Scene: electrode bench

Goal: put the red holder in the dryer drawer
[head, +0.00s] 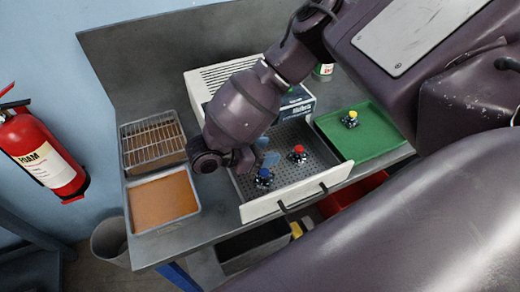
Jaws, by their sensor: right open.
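The red holder (298,154), with a red top on a dark base, stands on the perforated floor of the open dryer drawer (315,186). The blue holder (264,178) stands in the same drawer, to the left and nearer the front. The white dryer (207,79) is behind the drawer, partly hidden by my right arm. My right gripper (226,160) is open at the drawer's left side, left of the red holder and apart from it. Its fingertips are hard to make out. My left gripper is out of view.
A green tray (383,142) with a yellow holder (350,118) lies right of the drawer. A wire-rack tray (152,141) and an orange-brown tray (163,203) lie at the left. A small light-blue thing (270,159) shows in the drawer, unclear. A red bin (350,196) is below.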

